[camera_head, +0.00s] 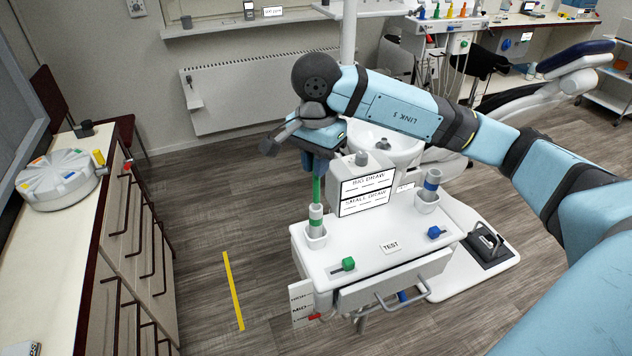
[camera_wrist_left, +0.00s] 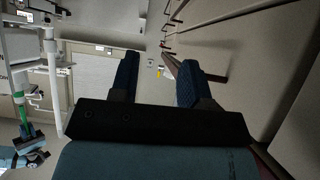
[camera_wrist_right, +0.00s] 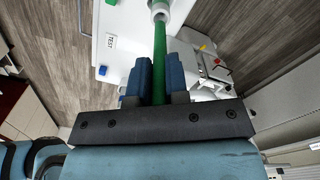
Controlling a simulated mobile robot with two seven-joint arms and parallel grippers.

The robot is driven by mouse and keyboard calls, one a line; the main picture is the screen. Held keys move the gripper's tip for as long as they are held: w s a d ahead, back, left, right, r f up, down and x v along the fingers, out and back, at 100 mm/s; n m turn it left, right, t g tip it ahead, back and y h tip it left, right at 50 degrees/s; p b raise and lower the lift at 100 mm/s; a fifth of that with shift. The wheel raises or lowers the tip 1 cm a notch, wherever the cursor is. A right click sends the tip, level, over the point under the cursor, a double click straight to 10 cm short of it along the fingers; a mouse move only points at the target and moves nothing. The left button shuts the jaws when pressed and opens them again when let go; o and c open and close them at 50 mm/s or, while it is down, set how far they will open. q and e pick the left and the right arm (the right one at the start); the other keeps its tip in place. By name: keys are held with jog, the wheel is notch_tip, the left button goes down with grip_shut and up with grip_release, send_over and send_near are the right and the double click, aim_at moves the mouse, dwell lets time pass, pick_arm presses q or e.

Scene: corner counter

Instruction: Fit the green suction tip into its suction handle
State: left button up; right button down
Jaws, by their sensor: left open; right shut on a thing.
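The green suction tip (camera_head: 317,189) is a thin green rod held upright. My right gripper (camera_head: 318,168) is shut on its upper part, and the right wrist view shows the fingers on both sides of the tip (camera_wrist_right: 159,48). The suction handle (camera_head: 316,226), pale with a green band, stands upright in a holder at the left corner of the white dental unit. The tip's lower end meets the handle's top opening; I cannot tell how deep it sits. My left gripper (camera_wrist_left: 158,75) is open and empty, away from the unit, and outside the head view.
A blue-banded handle (camera_head: 431,184) stands in the right holder of the unit (camera_head: 378,268). Green (camera_head: 348,264) and blue (camera_head: 436,232) controls sit on its top. A sign box (camera_head: 367,188) stands behind. A counter with a round white tray (camera_head: 60,185) is at left.

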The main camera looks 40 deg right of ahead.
aim_at(316, 201)
jog(key=shift+f, duration=2.7)
jog(key=c, duration=1.1)
grip_release()
jog(key=shift+r, duration=0.1)
notch_tip(316, 201, up, 12)
jog(key=shift+f+b, duration=0.1)
jog(key=shift+b, duration=0.45)
